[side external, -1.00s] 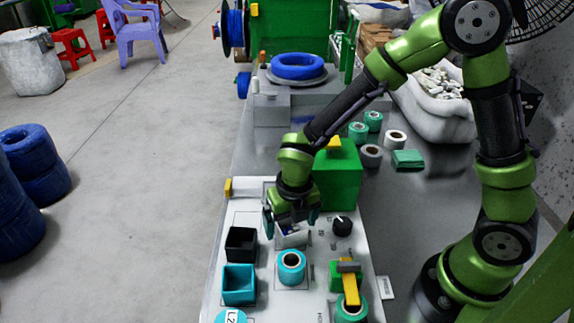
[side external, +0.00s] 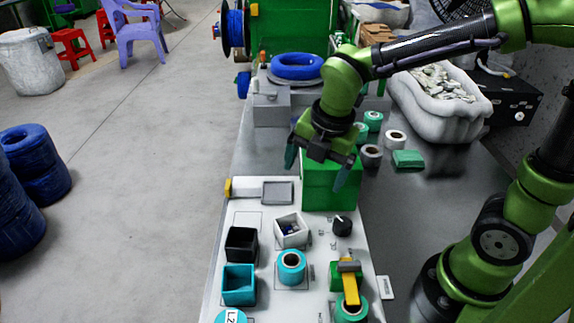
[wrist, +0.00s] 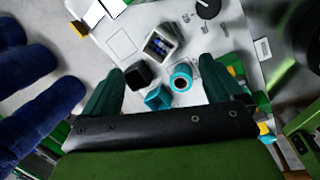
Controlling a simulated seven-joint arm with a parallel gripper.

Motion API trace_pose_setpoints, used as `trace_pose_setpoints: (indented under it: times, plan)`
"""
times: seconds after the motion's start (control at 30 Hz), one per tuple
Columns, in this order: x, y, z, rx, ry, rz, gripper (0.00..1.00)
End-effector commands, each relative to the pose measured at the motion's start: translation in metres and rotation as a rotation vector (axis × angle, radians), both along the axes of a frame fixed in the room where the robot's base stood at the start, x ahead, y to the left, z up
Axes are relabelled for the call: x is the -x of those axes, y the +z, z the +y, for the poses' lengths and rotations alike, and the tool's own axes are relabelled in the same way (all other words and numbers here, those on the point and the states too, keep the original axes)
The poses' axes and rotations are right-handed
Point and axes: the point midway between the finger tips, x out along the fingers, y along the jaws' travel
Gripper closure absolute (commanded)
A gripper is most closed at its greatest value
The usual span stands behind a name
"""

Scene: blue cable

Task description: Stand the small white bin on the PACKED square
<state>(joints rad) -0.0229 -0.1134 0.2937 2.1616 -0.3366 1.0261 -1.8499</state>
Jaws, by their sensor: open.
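The small white bin (side external: 291,231) stands upright on the white board, turned a little, with dark blue pieces inside. It also shows in the wrist view (wrist: 161,44). An empty outlined square (side external: 246,221) lies to its left. I cannot read a PACKED label, so I cannot tell which square it names. My gripper (side external: 318,167) is open and empty, raised above and behind the bin, apart from it, in front of the green box (side external: 330,190). Its two fingers are spread apart in the wrist view (wrist: 161,66).
A black bin (side external: 241,243) and a teal bin (side external: 239,285) stand left of a teal roll (side external: 291,267). A black knob (side external: 342,226) is right of the white bin. A grey tray (side external: 278,192) lies behind. A yellow-handled lever (side external: 350,285) stands at front right.

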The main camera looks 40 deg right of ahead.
Motion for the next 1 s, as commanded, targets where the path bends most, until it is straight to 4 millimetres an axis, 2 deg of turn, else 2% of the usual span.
trace_pose_setpoints:
  times: [0.1, 0.3, 0.5, 0.6, 0.7, 1.0]
  plan:
    - [0.016, 0.019, -0.018, -0.149, -0.447, -0.076, 0.07]
    - [0.042, 0.043, -0.04, -0.488, -1.185, -0.142, 0.07]
    - [0.064, 0.057, -0.054, -0.842, -1.773, -0.102, 0.07]
    - [0.071, 0.06, -0.057, -0.963, -1.949, -0.064, 0.07]
    - [0.074, 0.062, -0.058, -1.029, -2.045, -0.036, 0.07]
    - [0.075, 0.062, -0.058, -1.05, -2.082, -0.023, 0.07]
